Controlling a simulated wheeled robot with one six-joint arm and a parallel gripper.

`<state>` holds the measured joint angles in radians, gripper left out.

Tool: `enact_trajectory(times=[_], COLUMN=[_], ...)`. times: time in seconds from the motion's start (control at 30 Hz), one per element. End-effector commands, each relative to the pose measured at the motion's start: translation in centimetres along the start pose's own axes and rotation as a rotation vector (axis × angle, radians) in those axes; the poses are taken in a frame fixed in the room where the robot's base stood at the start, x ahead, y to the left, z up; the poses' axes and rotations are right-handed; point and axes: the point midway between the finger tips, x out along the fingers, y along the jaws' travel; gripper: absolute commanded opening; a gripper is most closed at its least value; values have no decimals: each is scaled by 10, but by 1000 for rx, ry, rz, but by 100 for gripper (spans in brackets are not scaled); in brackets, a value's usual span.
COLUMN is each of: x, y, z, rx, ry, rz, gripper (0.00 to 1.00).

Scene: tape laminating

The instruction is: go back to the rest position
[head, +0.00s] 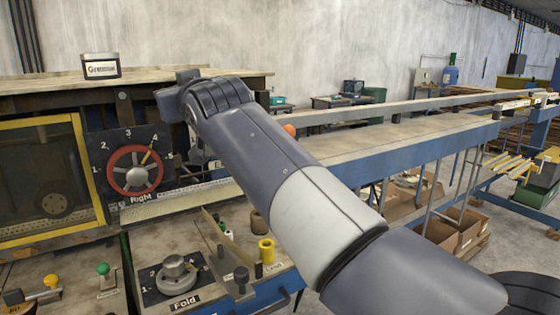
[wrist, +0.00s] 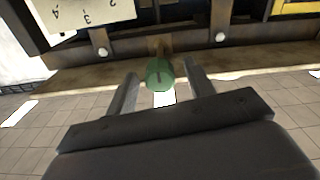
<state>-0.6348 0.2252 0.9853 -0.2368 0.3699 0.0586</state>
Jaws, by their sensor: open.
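My arm reaches from the lower right to the upper left in the head view, its far end beside the red dial wheel (head: 135,171) marked "Right". The gripper itself is hidden behind my arm there. In the wrist view my gripper (wrist: 160,76) has its two fingers apart. A round green knob (wrist: 159,74) shows between the fingertips. I cannot tell whether it lies between them or beyond them, or whether anything touches it.
A console holds a "Fold" knob (head: 175,275), a green-topped lever (head: 103,270) and a yellow cylinder (head: 266,251). A yellow-framed window (head: 45,180) stands at left. A long blue-sided conveyor (head: 420,150) runs right. A numbered plate (wrist: 85,15) shows in the wrist view.

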Motion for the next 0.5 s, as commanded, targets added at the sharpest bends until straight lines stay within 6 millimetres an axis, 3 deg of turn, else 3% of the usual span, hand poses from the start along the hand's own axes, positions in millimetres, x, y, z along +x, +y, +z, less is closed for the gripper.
enact_trajectory(times=[0.5], x=[-77], y=[0], z=[2], rx=[6], ry=[2], rz=[0], gripper=[51])
